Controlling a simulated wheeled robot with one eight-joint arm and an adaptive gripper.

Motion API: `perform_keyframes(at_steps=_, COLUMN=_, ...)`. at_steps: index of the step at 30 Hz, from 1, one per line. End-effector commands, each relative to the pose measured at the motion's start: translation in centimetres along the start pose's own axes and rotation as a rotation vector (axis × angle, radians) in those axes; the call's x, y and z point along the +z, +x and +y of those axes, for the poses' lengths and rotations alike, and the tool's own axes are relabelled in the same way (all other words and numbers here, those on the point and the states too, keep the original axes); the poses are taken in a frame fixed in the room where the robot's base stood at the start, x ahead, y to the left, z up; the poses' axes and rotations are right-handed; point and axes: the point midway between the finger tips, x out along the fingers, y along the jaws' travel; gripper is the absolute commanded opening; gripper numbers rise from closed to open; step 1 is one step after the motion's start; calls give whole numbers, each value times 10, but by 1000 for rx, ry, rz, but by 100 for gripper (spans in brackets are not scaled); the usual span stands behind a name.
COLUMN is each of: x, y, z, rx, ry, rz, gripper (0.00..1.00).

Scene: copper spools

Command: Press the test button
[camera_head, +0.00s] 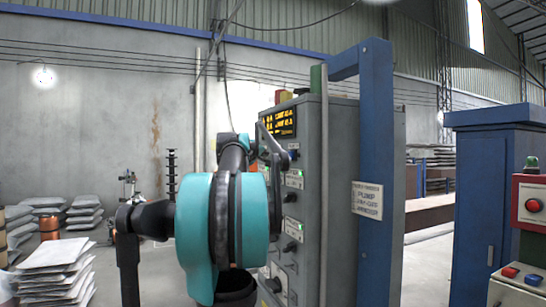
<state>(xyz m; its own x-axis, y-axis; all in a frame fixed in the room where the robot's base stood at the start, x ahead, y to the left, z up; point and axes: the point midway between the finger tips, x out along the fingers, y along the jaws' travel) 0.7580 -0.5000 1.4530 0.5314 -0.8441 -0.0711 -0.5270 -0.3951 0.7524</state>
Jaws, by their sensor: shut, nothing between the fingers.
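A grey control cabinet (345,150) stands in the middle with its front panel turned to the left, seen at a steep angle. The panel has an orange-lit display (280,121) near the top and several dark knobs or switches, one of them a lower knob (274,284). Their labels are too small to read, so I cannot tell which is the test button. My gripper (284,160) is shut and empty, at the panel's upper part just below the display. I cannot tell whether it touches the panel. My teal and black arm hides part of the panel's left side.
A blue post frame (375,160) with a pump sign (367,200) stands right of the cabinet. A blue cabinet (495,190) and a box with a red button (533,205) are at far right. Stacked sacks (55,268) lie on the left floor.

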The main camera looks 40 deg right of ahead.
Motion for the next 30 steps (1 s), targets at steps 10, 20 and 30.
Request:
perform_keyframes(at_steps=10, x=0, y=0, z=0, rx=0, ry=0, rz=0, gripper=0)
perform_keyframes(at_steps=20, x=2, y=3, z=2, rx=0, ry=0, rz=0, gripper=0)
perform_keyframes(at_steps=30, x=4, y=6, z=5, rx=0, ry=0, rz=0, gripper=0)
